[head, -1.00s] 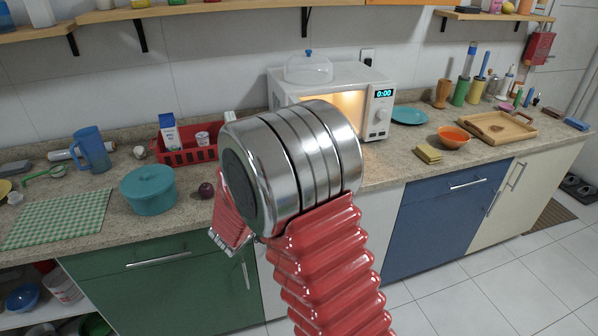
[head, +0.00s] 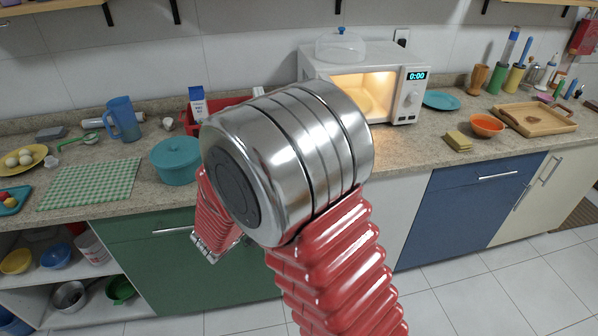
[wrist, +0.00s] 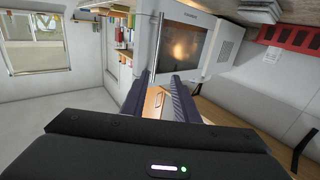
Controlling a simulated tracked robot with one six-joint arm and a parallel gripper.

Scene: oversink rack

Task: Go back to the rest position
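My gripper (wrist: 158,100) shows in the wrist view with its two dark fingers apart and nothing seen between them. In the head view my red-sleeved arm with its large silver joint fills the middle and hides part of the counter; the gripper's fingers cannot be made out there. The white microwave (head: 385,50) stands on the counter behind the arm, its inside lit and its display at 0:00. It also shows at the top of the wrist view (wrist: 228,57), past the fingers.
The teal pot (head: 175,165), green checked mat (head: 90,185) and blue pitcher (head: 123,120) stand left of the arm. An orange bowl (head: 487,126), sponges (head: 458,142) and a wooden tray (head: 535,121) lie to the right. A red basket (head: 190,118) is partly hidden.

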